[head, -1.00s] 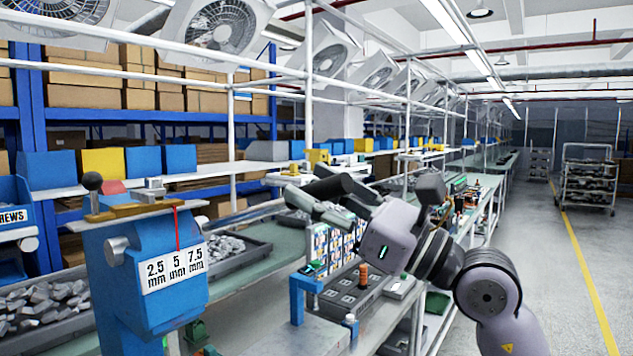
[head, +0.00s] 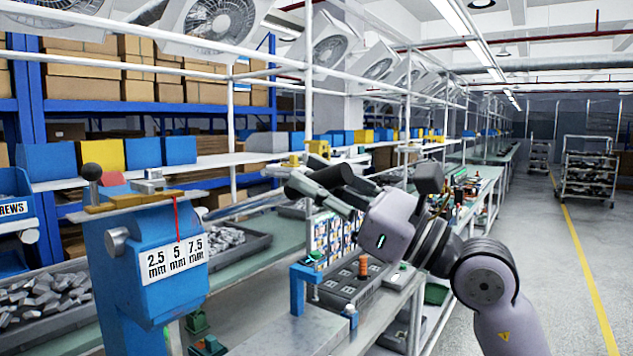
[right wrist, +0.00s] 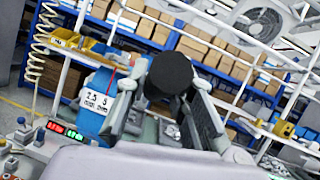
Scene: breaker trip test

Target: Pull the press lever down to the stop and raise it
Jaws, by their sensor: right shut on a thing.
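The blue press body (head: 150,285) stands at the left in the head view, with a white 2.5, 5, 7.5 mm scale (head: 174,258) and a red pointer line. A grey hub (head: 116,240) sits on its side, and a ball-topped rod (head: 92,177) stands on top. My right gripper (head: 318,188) is right of the press. In the right wrist view its fingers are closed around a black round grip (right wrist: 167,78), seen end-on. The press shows behind it (right wrist: 97,90). I cannot see how the grip joins the press. My left gripper is not in view.
A tray of metal parts (head: 225,258) lies behind the press. A grey fixture (head: 350,287) with an orange-brown cylinder and a blue post (head: 297,290) stand on the bench, below my right gripper in the picture. The floor at the right is clear up to a cart (head: 590,175).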

